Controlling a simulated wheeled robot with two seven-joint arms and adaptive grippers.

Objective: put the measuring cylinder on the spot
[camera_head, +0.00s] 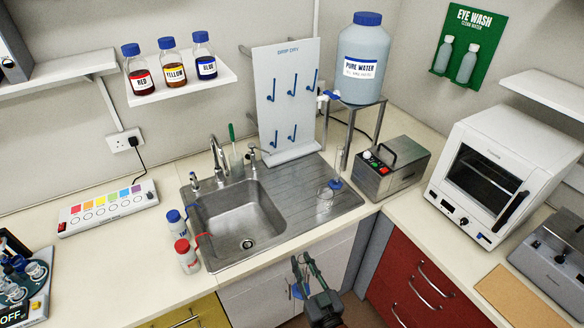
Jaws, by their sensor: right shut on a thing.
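My right gripper (301,262) is in front of the white cabinet below the sink, lower than the counter top. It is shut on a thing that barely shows. A blue part (297,291) shows just below the fingers and looks like the foot of the measuring cylinder; its clear body cannot be made out against the cabinet. I cannot make out a marked spot on the counter. My left gripper is not in view.
Two capped bottles (187,257) stand left of the sink. A grey heating box (392,170) and white oven (492,180) stand right. The left counter has free room.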

